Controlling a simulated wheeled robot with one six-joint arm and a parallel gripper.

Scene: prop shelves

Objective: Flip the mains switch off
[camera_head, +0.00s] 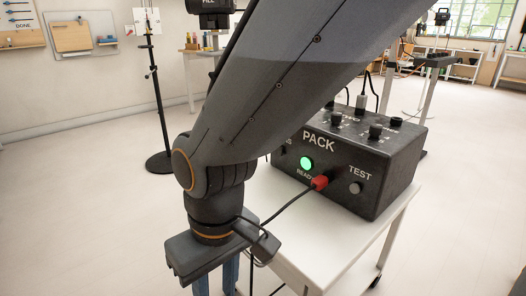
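The black power pack (395,165) stands on a white trolley. Its front carries a lit green READY lamp (306,163), a red plug (320,183) with a black cable, and a round TEST button (355,188). A label ending in S shows at the left of the front panel, beside my arm. The mains switch cannot be made out; my arm covers that part of the panel. My gripper (216,284) points down left of the pack, apart from it. Its blue fingers show a gap between them, with nothing seen held; the tips are partly cut off.
Knobs and upright cables crowd the pack's top. The trolley's white top (325,232) is bare in front, crossed by the cable. A black stand (158,160) is at the back left. Pale floor is clear on both sides.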

